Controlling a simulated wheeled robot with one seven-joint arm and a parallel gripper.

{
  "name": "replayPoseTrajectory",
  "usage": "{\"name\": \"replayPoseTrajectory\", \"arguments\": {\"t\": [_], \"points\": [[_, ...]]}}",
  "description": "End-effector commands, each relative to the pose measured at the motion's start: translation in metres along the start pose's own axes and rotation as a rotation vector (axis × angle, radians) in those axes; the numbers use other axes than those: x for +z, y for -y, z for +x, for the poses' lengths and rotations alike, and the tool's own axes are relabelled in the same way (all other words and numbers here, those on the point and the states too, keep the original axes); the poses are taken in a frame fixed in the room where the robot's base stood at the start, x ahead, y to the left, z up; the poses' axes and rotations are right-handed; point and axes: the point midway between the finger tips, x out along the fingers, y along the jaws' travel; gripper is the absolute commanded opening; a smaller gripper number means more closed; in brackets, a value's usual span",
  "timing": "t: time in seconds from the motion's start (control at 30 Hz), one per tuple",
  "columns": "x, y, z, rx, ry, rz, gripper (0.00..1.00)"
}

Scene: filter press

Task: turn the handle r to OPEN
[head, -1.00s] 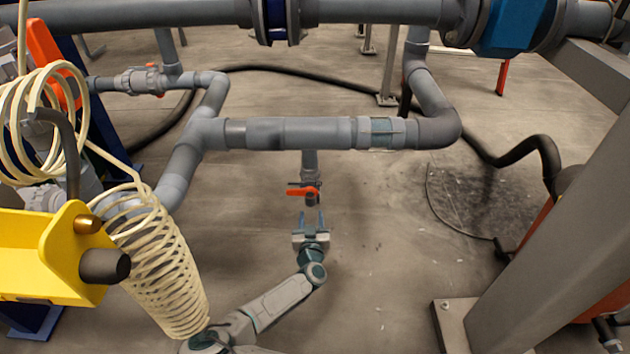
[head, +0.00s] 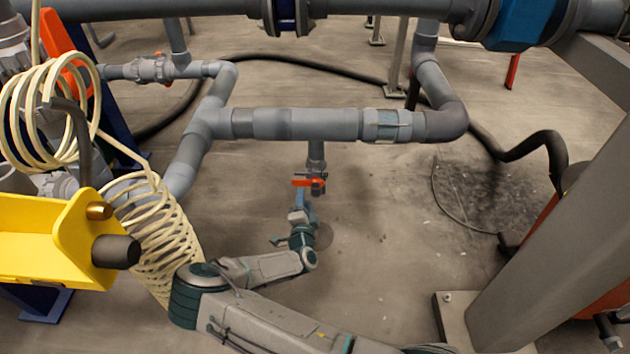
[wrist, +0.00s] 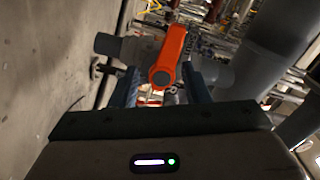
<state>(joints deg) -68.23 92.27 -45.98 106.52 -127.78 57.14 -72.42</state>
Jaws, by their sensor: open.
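The handle r is an orange-red lever (head: 308,183) on a small valve below the grey horizontal pipe, lying crosswise to the short vertical pipe stub. My gripper (head: 300,194) is just below the lever in the head view, its fingers pointing up toward it. In the wrist view, the orange lever (wrist: 169,55) shows between the two blue fingers of my gripper (wrist: 165,84), its round hub toward me. The jaws are open, one finger on each side of the hub. I cannot tell whether either finger touches the lever.
A grey horizontal pipe (head: 290,124) runs above the valve. A cream coiled hose (head: 160,240) and a yellow bracket (head: 50,235) stand at the left. A grey post (head: 545,235) rises at the right. The floor between is mostly clear.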

Motion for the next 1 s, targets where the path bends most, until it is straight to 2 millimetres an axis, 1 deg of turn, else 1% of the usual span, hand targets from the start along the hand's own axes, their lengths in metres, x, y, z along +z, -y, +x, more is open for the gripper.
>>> {"name": "replayPoseTrajectory", "arguments": {"t": [0.1, 0.27, 0.3, 0.4, 0.5, 0.6, 0.7, 0.8, 1.0], "points": [[0.000, 0.006, 0.000, 0.000, -0.003, 0.162, 0.42], [0.001, 0.013, 0.000, -0.001, -0.003, 0.381, 0.42], [-0.001, 0.014, 0.011, -0.002, -0.003, 0.383, 0.42], [-0.001, 0.013, 0.034, -0.002, -0.003, 0.376, 0.42], [-0.001, 0.013, 0.052, -0.001, -0.002, 0.375, 0.42], [0.000, 0.012, 0.065, 0.001, -0.001, 0.373, 0.42], [0.000, 0.013, 0.072, 0.000, 0.000, 0.371, 0.42], [0.000, 0.013, 0.075, 0.000, 0.000, 0.371, 0.42], [0.000, 0.013, 0.075, 0.001, 0.000, 0.370, 0.42]]}}
